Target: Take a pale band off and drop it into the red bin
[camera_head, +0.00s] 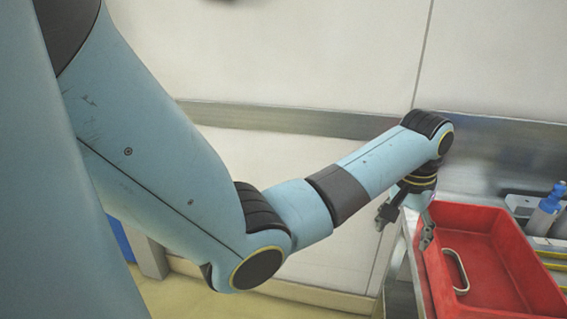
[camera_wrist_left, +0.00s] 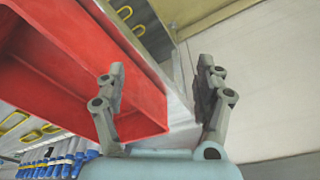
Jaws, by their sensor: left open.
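The red bin (camera_head: 478,219) stands on a metal surface at the right of the head view. A pale loop (camera_head: 456,270) shows at its inner left side; I cannot tell whether it is a loose band or a handle. My left gripper (camera_head: 405,231) is open and empty, above the bin's left edge, with one finger outside the rim and one at it. In the left wrist view the gripper (camera_wrist_left: 162,80) straddles the pale edge beside the red bin (camera_wrist_left: 60,60). Yellow loops (camera_wrist_left: 14,122) lie beyond the bin there. My right gripper is out of view.
A bottle with a blue top (camera_head: 549,205) stands behind the bin in a grey holder. Yellow strips (camera_head: 552,254) lie right of the bin. Several blue-capped items (camera_wrist_left: 55,163) show in the wrist view. A pale wall with a metal rail (camera_head: 290,120) runs behind.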

